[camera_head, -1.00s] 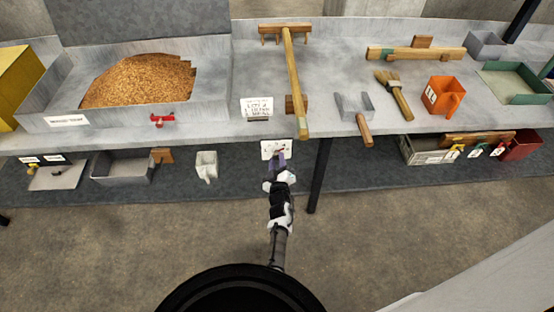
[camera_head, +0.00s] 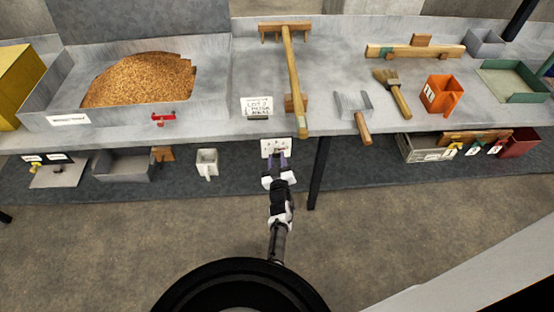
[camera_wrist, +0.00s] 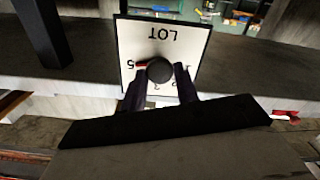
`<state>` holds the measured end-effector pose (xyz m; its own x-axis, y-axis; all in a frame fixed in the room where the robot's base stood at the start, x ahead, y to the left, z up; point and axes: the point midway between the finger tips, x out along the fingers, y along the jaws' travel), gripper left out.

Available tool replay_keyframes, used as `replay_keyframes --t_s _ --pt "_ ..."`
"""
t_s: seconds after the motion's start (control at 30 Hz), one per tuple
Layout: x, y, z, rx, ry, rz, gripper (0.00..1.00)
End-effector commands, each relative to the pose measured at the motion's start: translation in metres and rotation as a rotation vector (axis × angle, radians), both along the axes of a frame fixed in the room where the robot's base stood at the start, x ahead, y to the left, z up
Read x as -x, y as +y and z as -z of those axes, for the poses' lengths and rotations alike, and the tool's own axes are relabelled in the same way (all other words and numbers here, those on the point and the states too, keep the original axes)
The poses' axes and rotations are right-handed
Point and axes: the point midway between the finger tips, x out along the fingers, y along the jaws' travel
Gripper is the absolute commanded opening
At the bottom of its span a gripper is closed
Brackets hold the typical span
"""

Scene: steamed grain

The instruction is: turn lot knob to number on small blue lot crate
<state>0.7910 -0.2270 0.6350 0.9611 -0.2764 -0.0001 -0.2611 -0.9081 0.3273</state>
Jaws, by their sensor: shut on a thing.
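A white LOT plate (camera_wrist: 190,50) with a round black knob (camera_wrist: 159,70) shows upside down in the wrist view. An orange-red mark on the knob's left side points toward a digit that looks like 5. Other digits are partly hidden by my fingers. My gripper (camera_wrist: 160,92) is shut on the knob, with a dark finger on each side. In the head view the plate (camera_head: 275,147) is on the bench's front edge, with my gripper (camera_head: 277,163) at it from below. I cannot clearly make out a small blue lot crate.
A lettered card (camera_head: 257,107) stands on the bench above the plate. A wooden rake (camera_head: 292,70) lies just right of it, its handle end over the edge. A black bench leg (camera_head: 318,172) is close right of my gripper. A white jug (camera_head: 207,164) is below left.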

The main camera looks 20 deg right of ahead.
Motion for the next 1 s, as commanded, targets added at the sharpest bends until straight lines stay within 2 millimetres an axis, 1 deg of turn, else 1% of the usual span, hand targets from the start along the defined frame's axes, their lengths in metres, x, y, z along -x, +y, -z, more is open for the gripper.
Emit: replay_keyframes --t_s 0.2,0.23,0.37,0.63,0.77,0.87,1.0 --pt "-0.001 -0.001 -0.002 0.0 -0.004 0.001 0.08" --pt "-0.001 -0.001 -0.002 0.0 -0.004 0.001 0.34" --pt "-0.001 -0.001 -0.001 0.001 -0.002 0.0 0.51" --pt "0.0 0.0 -0.001 0.0 -0.001 0.0 0.51" --pt "0.008 0.002 -0.001 0.001 0.0 0.0 0.51" --pt "0.022 0.007 -0.002 0.0 0.002 0.0 0.51" --pt "0.052 0.015 -0.002 -0.001 0.003 0.0 0.51"
